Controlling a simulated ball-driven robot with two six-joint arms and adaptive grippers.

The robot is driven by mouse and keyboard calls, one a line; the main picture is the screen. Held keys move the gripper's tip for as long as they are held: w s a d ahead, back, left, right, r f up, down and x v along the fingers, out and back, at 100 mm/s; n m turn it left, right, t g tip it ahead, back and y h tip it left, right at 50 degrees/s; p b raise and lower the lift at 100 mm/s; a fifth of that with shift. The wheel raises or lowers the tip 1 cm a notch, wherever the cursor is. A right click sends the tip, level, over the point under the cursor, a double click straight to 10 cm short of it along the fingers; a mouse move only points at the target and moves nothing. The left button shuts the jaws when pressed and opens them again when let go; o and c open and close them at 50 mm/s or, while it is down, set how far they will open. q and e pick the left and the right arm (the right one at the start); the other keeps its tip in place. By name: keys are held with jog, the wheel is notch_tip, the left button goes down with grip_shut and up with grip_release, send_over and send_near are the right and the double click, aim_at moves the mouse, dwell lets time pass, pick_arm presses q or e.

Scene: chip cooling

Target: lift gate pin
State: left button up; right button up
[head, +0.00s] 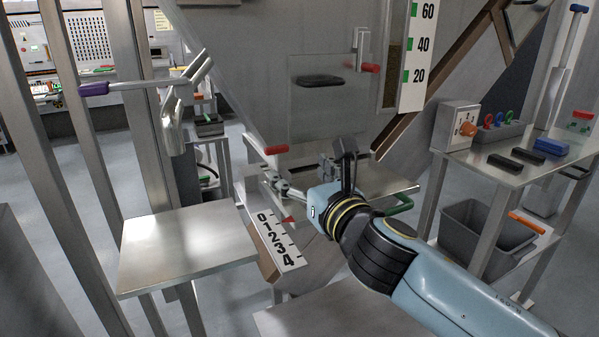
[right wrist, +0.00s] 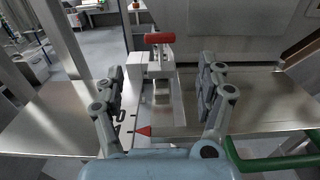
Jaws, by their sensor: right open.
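A red-handled T-shaped pin (head: 276,149) stands in a fixture by the small metal shelf in the head view. In the right wrist view the red handle (right wrist: 160,38) lies crosswise at the top of a pale upright block (right wrist: 160,62). A second red-handled piece (head: 370,68) sits on the clear gate panel (head: 315,110); I cannot tell for sure which is the gate pin. My right gripper (head: 297,171) is open. In the right wrist view its fingers (right wrist: 158,78) stand apart on either side of the block, short of the red handle, with nothing held. My left gripper is not in view.
A 0-to-4 scale (head: 277,241) with a red pointer (head: 287,219) is below the gripper. A green rail (head: 400,204) lies close to its right. A bare metal table (head: 185,250) is at left; a side table (head: 490,165) with switches is at right.

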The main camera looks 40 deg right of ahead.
aim_at(278, 149)
jog(key=shift+w+d+r+b, duration=0.1)
jog(key=shift+w+d+b, duration=0.1)
jog(key=shift+w+b, duration=0.2)
jog(key=shift+w+a+r, duration=0.1)
jog(key=shift+w+r, duration=0.15)
jog(key=shift+w, duration=0.2)
jog(key=x, duration=1)
jog(key=shift+w, duration=0.15)
jog(key=shift+c, duration=0.4)
grip_shut()
